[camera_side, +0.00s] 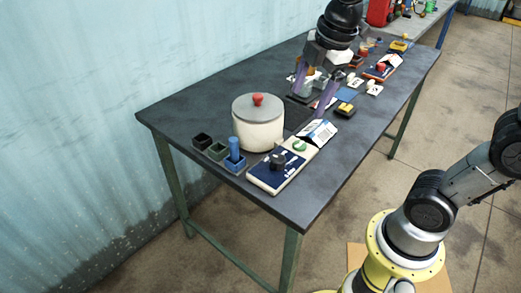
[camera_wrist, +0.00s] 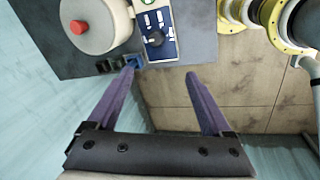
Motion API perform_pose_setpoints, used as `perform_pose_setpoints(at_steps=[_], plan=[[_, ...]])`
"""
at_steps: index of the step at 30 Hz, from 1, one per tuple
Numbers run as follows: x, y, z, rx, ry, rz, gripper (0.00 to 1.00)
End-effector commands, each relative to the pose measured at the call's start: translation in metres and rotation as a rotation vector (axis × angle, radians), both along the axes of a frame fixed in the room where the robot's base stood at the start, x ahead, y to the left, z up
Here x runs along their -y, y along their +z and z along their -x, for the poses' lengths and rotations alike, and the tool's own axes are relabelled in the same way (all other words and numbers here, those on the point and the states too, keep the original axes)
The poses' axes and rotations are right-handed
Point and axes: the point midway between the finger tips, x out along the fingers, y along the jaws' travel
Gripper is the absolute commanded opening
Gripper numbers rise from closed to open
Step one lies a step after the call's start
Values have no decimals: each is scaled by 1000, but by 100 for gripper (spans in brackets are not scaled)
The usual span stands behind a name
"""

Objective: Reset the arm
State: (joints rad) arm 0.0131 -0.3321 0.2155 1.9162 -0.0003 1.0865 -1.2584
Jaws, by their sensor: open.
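My gripper (camera_side: 309,103) has two purple fingers and hangs over the middle of the table in the side view. In the wrist view my gripper (camera_wrist: 161,73) is open, its fingers wide apart with nothing between them. A pale pot (camera_side: 258,134) with a grey lid and red knob stands left of it; the pot (camera_wrist: 108,32) also shows at the upper left of the wrist view. Some small items behind the fingers are partly hidden in the side view.
The dark table (camera_side: 190,103) carries a blue-and-white panel (camera_side: 265,178) with a black knob, small holders (camera_side: 217,150), a blue cylinder (camera_side: 234,148) in the front holder, and a yellow-black block (camera_side: 345,109). More panels (camera_side: 382,68) stand at the far end. The table's left part is clear.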

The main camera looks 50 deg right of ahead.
Motion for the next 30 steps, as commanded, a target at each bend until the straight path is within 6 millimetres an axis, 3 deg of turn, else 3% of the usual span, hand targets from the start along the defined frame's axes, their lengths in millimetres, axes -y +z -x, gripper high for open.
perform_pose_setpoints(at_steps=[1, 6, 12, 15, 19, 30], plan=[[-1, 7, 23, 49, -78, -23, 84], [-3, 4, 84, 174, -432, -156, 84], [-4, -24, 124, 226, -840, -336, 84], [-4, -37, 130, 210, -996, -391, 84], [-4, -39, 128, 208, -1119, -442, 84], [-4, -39, 128, 208, -1154, -456, 84]])
